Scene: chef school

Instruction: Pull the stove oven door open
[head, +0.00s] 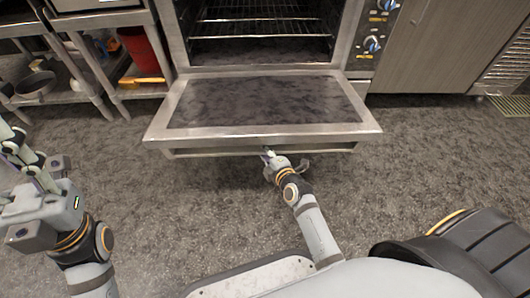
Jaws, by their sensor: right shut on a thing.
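The stove oven (180,38) stands at the top middle of the head view. Its door (345,128) is folded down, about flat, with its dark inner panel facing up. Wire racks (262,28) show inside the oven. The door handle (210,153) runs below the door's near edge. My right gripper (270,156) is shut on the handle near its middle; its fingertips are partly hidden by the door edge. My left gripper (42,165) is raised at the left, away from the oven, with its fingers apart and nothing seen between them.
Steel shelving (88,20) with a red container (141,52) and a pan (36,84) stands at the left. Control knobs (373,44) and a grey cabinet (425,50) are at the right. The carpet-like floor (420,160) is clear around the door.

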